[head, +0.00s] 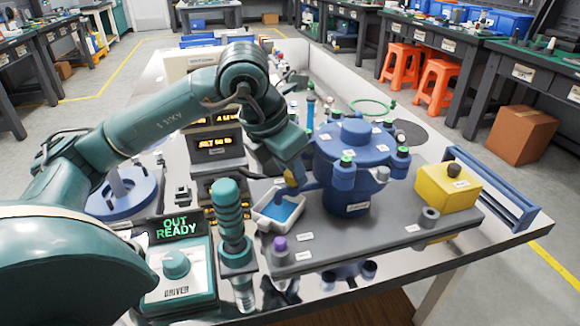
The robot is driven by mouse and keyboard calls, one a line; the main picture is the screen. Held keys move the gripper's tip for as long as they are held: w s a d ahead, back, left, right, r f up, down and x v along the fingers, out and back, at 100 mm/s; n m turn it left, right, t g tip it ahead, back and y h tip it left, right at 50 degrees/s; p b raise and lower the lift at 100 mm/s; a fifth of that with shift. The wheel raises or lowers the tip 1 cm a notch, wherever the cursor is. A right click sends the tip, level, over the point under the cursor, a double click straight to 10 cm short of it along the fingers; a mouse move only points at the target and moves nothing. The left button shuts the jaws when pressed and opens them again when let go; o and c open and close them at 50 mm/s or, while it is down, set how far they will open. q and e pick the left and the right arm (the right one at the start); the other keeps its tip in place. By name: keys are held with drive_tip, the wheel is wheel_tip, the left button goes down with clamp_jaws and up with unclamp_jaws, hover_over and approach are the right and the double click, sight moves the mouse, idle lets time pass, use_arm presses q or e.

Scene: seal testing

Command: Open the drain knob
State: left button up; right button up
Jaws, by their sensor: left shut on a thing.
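The blue test vessel (343,165) stands upright on a grey base plate (400,225). My left gripper (296,172) comes down at the vessel's left side and is shut on the drain knob, low on that side. The knob is mostly hidden by the gripper; a small orange-yellow part (290,178) shows at the fingertips. A white tray (264,216) with blue liquid sits just below the gripper. My right gripper is not in view.
A green-handled tool (230,215) stands upright left of the tray. A driver box (178,270) reads "OUT READY". A purple-capped post (280,246) is in front of the tray. A yellow block (447,188) sits right of the vessel.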

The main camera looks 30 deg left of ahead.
use_arm(q)
drive_tip(key=shift+d+n+y, duration=0.1)
drive_tip(key=shift+n+y, duration=0.8)
drive_tip(key=shift+n, duration=1.3)
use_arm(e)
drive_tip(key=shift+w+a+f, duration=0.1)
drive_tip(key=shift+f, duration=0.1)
use_arm(q)
drive_tip(key=o, duration=0.7)
drive_tip(key=shift+r, duration=0.1)
